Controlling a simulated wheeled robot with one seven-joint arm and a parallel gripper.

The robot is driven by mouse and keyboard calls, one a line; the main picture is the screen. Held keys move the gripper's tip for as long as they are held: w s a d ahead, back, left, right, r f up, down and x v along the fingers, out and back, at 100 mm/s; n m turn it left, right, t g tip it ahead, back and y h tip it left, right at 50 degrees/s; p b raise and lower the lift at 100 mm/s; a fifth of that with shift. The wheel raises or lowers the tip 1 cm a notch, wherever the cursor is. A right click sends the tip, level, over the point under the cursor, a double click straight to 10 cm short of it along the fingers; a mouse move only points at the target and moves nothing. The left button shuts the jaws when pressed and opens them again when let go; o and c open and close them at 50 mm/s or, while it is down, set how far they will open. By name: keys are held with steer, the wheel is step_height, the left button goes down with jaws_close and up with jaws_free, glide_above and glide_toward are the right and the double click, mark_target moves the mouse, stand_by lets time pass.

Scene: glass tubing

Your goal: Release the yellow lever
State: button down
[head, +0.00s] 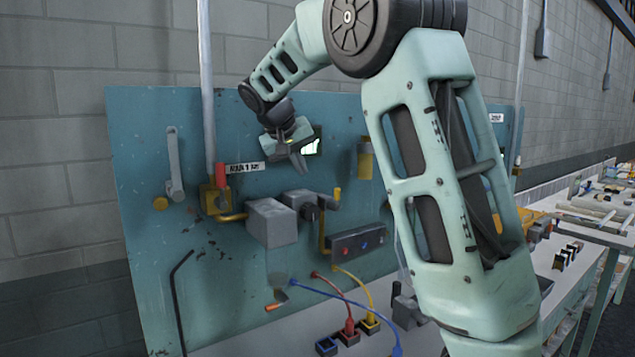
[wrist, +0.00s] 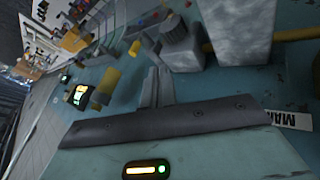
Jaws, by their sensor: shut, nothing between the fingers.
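My gripper (head: 299,163) is shut and empty, pointing down in front of the teal panel. It also shows shut in the wrist view (wrist: 156,75). A small yellow handle (head: 337,194) stands beside the dark knob of the grey box, below and right of my fingers. It seems to be the yellow lever, and a yellow piece in the wrist view (wrist: 134,48) looks like the same part, apart from my fingers. A yellow cylinder (head: 365,160) on the panel lies right of my gripper. It shows left of my fingers in the wrist view (wrist: 108,82).
A grey box (head: 272,222) with a yellow pipe is fixed below my gripper. A red handle (head: 221,176) on a yellow valve stands to the left, beside a vertical pipe. Blue, red and yellow cables (head: 347,301) cross the bench below. My forearm hides the panel's right part.

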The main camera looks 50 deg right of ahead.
steer(key=shift+d, duration=0.1)
steer(key=p, duration=0.3)
glide_toward(333, 203)
steer(key=shift+w+a+f, duration=0.85)
steer(key=shift+w+f, duration=0.15)
steer(key=shift+f, duration=0.15)
steer(key=shift+s+d+f+p, duration=0.15)
steer(key=shift+s+d+p, duration=0.2)
steer(key=shift+d, duration=0.3)
steer(key=shift+s+d+f+p, duration=0.2)
steer(key=shift+d+p, duration=0.25)
steer(key=shift+d, duration=0.2)
steer(key=shift+s+d+f+p, duration=0.2)
steer(key=shift+d+p, duration=0.2)
steer(key=shift+d, duration=0.3)
steer(key=shift+r, duration=0.15)
